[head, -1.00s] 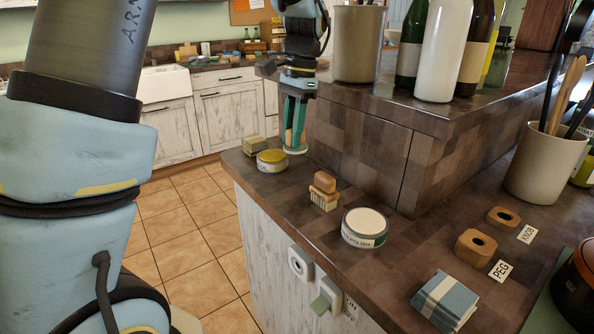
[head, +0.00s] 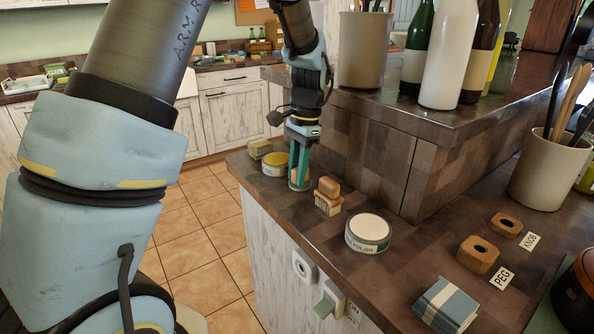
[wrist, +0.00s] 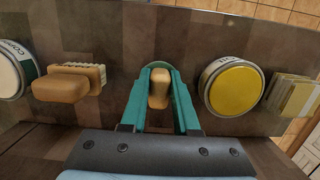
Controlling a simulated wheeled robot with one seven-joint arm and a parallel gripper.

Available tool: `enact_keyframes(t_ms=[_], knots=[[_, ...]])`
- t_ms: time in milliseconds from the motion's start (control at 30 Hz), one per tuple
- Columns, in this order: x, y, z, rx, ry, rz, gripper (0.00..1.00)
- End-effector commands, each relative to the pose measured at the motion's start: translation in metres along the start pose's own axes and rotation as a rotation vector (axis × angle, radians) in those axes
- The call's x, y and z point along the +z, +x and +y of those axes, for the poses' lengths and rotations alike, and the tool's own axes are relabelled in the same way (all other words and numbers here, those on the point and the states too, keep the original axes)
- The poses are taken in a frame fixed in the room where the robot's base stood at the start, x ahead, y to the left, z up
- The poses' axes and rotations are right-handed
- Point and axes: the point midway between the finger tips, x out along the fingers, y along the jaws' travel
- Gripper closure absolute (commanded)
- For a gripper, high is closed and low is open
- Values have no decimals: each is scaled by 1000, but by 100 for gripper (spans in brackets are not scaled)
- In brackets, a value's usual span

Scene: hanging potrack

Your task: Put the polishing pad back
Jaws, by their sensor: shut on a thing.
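My gripper (head: 299,172) is shut on the polishing pad, a wooden grip on a round base. The grip (wrist: 158,88) shows between the teal fingers (wrist: 158,95) in the wrist view. In the head view the fingers mostly hide the pad (head: 299,186). It is upright at the counter (head: 290,215), between a yellow-lidded tin (head: 274,162) on the left and a wooden brush (head: 328,196) on the right. I cannot tell whether its base touches the counter.
The tin (wrist: 233,88) and brush (wrist: 62,87) stand close on either side. A sponge-like block (head: 259,148) is behind the tin. A polish tin (head: 368,231), a folded cloth (head: 446,304) and wooden blocks (head: 478,254) lie to the right. A raised ledge (head: 375,165) stands behind.

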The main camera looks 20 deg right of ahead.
Motion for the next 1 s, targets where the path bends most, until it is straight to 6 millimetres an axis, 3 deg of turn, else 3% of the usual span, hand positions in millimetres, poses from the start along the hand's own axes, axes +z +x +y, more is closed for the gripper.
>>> enact_keyframes(t_ms=[33, 300, 633, 1000], knots=[[0, 1, 0, 0, 0, 0, 69], [0, 1, 0, 0, 0, 0, 41], [0, -7, 0, -1, 0, 3, 41], [-1, -64, 0, -1, 0, 3, 41]])
